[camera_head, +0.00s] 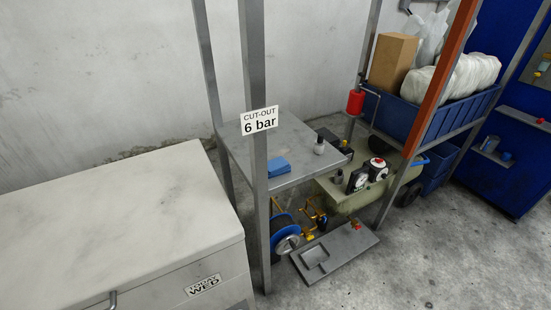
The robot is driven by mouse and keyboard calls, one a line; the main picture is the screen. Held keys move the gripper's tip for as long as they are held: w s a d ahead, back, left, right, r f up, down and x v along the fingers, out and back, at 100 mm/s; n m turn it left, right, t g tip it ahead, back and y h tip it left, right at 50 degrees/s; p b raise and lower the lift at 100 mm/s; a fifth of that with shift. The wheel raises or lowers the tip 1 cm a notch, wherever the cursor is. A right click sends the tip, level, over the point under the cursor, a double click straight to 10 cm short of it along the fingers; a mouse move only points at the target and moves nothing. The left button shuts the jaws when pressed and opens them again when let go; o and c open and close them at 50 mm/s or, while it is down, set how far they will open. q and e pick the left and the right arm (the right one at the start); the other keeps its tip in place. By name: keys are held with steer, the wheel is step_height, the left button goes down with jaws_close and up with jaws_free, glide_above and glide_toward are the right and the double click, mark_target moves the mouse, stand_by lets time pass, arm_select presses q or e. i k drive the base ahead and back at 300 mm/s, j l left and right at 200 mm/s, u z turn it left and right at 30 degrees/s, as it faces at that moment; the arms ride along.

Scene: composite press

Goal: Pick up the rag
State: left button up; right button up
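The rag is most likely the small blue folded cloth (279,167) lying flat on the grey metal shelf (290,137) inside the post frame, just right of the front post. Neither of my grippers shows in the head view.
A small bottle (319,146) stands on the same shelf, right of the cloth. A pale cabinet (110,225) fills the left. A compressor tank (365,190) stands at right; open floor (450,260) lies beyond.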

mark_target(278, 166)
steer(key=i+l+u, duration=0.2)
steer(key=l, duration=0.35)
steer(key=i+l+u, duration=0.15)
steer(key=l, duration=0.4)
steer(key=i+l+u, duration=0.2)
steer(key=l, duration=0.4)
steer(key=i+l+u, duration=0.15)
steer(key=l, duration=0.45)
steer(key=l+u, duration=0.2)
steer(key=l, duration=0.4)
